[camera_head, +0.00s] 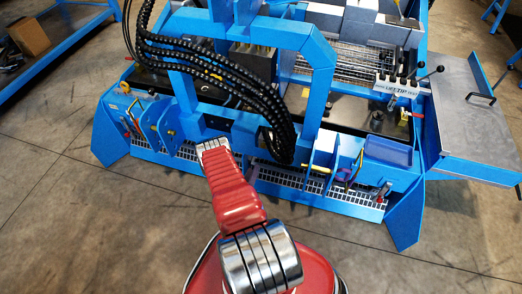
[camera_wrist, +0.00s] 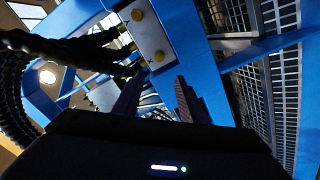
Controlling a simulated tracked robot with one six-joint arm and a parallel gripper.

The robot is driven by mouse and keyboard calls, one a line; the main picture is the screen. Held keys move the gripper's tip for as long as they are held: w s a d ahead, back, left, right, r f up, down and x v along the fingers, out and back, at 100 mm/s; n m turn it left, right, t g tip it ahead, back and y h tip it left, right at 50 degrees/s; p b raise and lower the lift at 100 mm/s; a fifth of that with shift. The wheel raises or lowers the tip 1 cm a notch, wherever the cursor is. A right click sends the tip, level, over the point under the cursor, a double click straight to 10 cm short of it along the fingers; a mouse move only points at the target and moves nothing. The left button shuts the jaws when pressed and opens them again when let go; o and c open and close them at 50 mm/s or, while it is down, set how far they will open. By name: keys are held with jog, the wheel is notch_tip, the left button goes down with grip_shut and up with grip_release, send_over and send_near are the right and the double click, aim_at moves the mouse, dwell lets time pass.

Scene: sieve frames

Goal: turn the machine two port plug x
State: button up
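The blue machine (camera_head: 325,85) stands in front of me, with a blue arch frame and black hoses over it. In the wrist view a pale plate (camera_wrist: 148,36) on a blue beam carries round yellow plugs: an upper one (camera_wrist: 137,14) and a lower one (camera_wrist: 159,56). A small dark mark, perhaps an x, is near the lower plug. My gripper (camera_wrist: 158,92) has its two dark fingers apart with nothing seen between them, pointing toward the lower plug. They look apart from it; the depth is hard to judge. In the head view my red arm reaches the machine's front and its fingers are hidden.
Black hoses (camera_wrist: 60,50) run close on the left in the wrist view. A blue beam and metal grating (camera_wrist: 285,90) are at the right. In the head view a grey side table (camera_head: 475,110) juts out right. The floor in front is clear.

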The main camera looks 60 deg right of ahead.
aim_at(262, 146)
jog(key=shift+d, duration=0.1)
dwell(0.3)
jog(key=d, duration=0.4)
jog(key=w+d, duration=0.1)
jog(key=d, duration=0.4)
jog(key=w+d, duration=0.1)
jog(key=d, duration=0.3)
jog(key=shift+d, duration=0.25)
grip_shut()
